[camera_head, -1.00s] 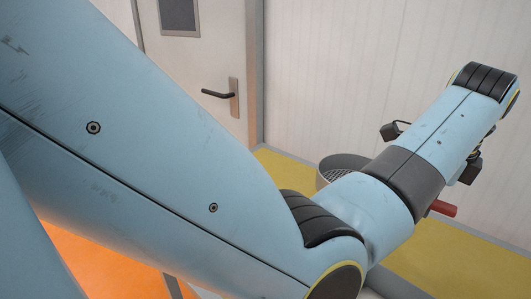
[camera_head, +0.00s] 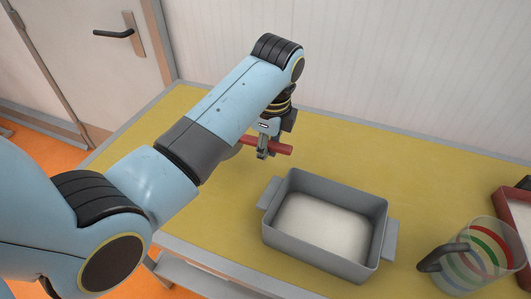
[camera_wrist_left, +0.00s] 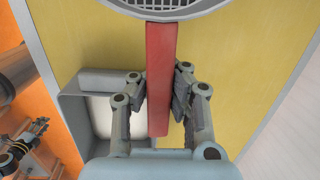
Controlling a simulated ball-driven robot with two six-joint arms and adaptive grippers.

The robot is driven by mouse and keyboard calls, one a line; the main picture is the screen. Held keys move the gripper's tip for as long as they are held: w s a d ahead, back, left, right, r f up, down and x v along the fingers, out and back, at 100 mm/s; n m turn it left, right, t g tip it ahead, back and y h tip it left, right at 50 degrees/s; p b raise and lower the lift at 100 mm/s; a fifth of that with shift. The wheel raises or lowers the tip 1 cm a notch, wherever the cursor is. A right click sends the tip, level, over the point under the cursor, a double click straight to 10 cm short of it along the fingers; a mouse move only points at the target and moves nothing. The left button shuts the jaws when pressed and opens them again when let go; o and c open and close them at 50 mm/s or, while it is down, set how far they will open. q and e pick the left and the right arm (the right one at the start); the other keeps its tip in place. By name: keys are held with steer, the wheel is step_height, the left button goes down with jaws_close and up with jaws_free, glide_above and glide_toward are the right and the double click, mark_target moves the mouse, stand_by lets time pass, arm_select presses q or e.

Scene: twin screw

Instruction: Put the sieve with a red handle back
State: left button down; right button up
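In the head view the sieve's red handle (camera_head: 279,148) sticks out to the right of my left gripper (camera_head: 263,150); the sieve's bowl is almost wholly hidden behind my left arm. In the left wrist view the handle (camera_wrist_left: 160,75) runs between the two fingers of my left gripper (camera_wrist_left: 159,92), with a finger pad against each side. The sieve's grey mesh bowl (camera_wrist_left: 165,5) shows only in part at the top edge. The gripper looks shut on the handle, over the table.
A grey two-handled pan (camera_head: 325,257) with white contents stands on the yellow table, in front and to the right of my gripper. A clear striped mug (camera_head: 478,262) and a red-edged tray (camera_head: 506,212) are at the right. The table (camera_head: 400,160) behind the pan is clear.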

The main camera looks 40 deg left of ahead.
arm_select(q)
step_height(320, 180, down, 3)
steer(key=shift+f, duration=0.1)
arm_select(e)
steer(key=shift+d+r, duration=0.3)
steer(key=shift+d, duration=0.25)
arm_select(q)
steer(key=shift+f, duration=0.1)
